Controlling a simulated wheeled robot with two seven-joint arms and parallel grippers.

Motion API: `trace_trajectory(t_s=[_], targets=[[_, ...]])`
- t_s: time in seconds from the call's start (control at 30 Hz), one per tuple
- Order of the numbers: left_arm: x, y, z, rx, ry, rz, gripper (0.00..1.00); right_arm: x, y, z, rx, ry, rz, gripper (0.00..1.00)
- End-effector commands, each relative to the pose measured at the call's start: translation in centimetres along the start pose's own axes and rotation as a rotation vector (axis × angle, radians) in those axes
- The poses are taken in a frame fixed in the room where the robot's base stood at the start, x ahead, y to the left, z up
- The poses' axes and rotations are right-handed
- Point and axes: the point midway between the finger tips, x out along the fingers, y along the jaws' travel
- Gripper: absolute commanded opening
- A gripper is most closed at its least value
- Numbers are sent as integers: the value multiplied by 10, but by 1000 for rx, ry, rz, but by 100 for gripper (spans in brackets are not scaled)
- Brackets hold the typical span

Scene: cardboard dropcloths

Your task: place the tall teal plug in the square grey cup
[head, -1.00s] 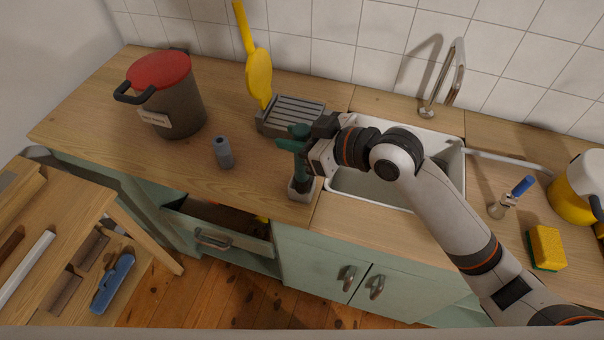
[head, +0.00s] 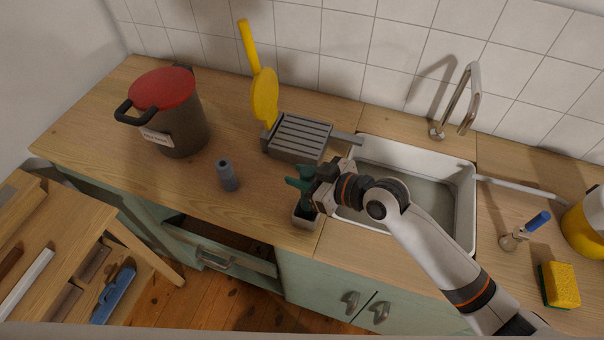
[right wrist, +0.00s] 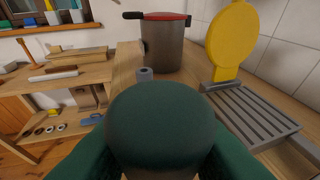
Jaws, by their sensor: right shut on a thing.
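The square grey cup (head: 300,222) stands near the counter's front edge, left of the sink. My right gripper (head: 302,181), with green fingers, is directly above it and shut on the tall teal plug (head: 307,201). The plug is roughly upright, and its lower end is at or inside the cup's mouth; how deep it reaches is hidden. In the right wrist view the plug's rounded dark teal top (right wrist: 160,115) fills the middle between the two fingers. The cup is hidden there. My left gripper is not in view.
A blue-grey cylinder (head: 228,178) stands left of the cup. Behind are a slatted grey rack (head: 297,136), a yellow paddle-shaped thing (head: 264,98) and a red-lidded pot (head: 180,128). The sink (head: 440,215) is to the right. A drawer (head: 220,258) below is open.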

Motion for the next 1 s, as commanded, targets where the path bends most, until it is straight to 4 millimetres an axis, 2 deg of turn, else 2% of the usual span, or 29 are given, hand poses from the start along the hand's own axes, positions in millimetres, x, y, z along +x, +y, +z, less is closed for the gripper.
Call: trace_trajectory(t_s=[0.17, 0.37, 0.4, 0.53, 0.87, 1.0], targets=[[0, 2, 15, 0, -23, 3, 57, 1, 0, -3, -1, -3, 0, 0], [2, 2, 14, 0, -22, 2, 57, 2, 0, -5, -1, -2, -1, 0], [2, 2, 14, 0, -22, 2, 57, 2, 0, -6, -1, -1, 0, 30], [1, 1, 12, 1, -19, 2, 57, 2, 0, -5, -1, -1, -1, 50], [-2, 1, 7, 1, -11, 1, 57, 0, 0, -1, 0, -2, -1, 50], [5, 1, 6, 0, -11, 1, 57, -15, -1, -5, -3, 0, -3, 50]])
